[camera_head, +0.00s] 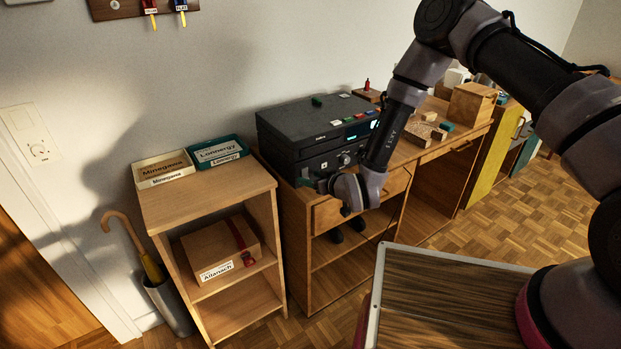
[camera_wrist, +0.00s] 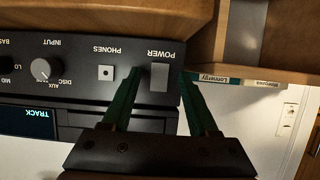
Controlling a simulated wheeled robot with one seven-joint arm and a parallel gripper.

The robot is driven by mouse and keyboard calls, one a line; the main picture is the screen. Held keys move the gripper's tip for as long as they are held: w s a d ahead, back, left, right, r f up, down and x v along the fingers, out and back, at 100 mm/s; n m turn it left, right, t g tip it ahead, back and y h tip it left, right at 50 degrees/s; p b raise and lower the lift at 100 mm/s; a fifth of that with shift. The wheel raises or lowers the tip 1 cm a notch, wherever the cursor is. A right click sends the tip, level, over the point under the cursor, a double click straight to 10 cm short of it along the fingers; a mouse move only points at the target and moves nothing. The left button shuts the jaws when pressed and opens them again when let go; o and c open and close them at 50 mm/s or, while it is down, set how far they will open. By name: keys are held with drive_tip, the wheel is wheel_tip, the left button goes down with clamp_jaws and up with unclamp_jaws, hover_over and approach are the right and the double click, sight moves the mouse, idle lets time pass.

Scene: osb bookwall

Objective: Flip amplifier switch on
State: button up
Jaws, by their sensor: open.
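The black amplifier (camera_head: 325,164) sits on the wooden sideboard, under another black device. My wrist view is upside down and shows the amplifier's front (camera_wrist: 75,75) with POWER and PHONES labels and a knob. The grey power switch (camera_wrist: 159,77) appears between the two green fingers of my gripper (camera_wrist: 159,73). The gripper is open and empty, with one fingertip on each side of the switch in the picture. I cannot tell whether the fingers touch the panel. In the head view my gripper (camera_head: 308,184) is at the amplifier's left front; the switch is hidden there.
The device above (camera_head: 315,122) has a lit display. A small wooden shelf (camera_head: 207,205) stands close on the left, with labelled boxes on it. Wooden blocks (camera_head: 470,103) stand farther right on the sideboard.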

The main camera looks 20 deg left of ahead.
drive_tip(key=shift+w+a+f, duration=0.15)
drive_tip(key=shift+w+a, duration=0.1)
drive_tip(key=shift+a, duration=0.05)
clamp_jaws()
drive_tip(key=shift+d+f+t+y, duration=0.1)
drive_tip(key=shift+f+t+y, duration=0.4)
drive_tip(key=shift+y, duration=0.2)
drive_tip(key=shift+t+y, duration=0.4)
drive_tip(key=shift+r, duration=0.1)
unclamp_jaws()
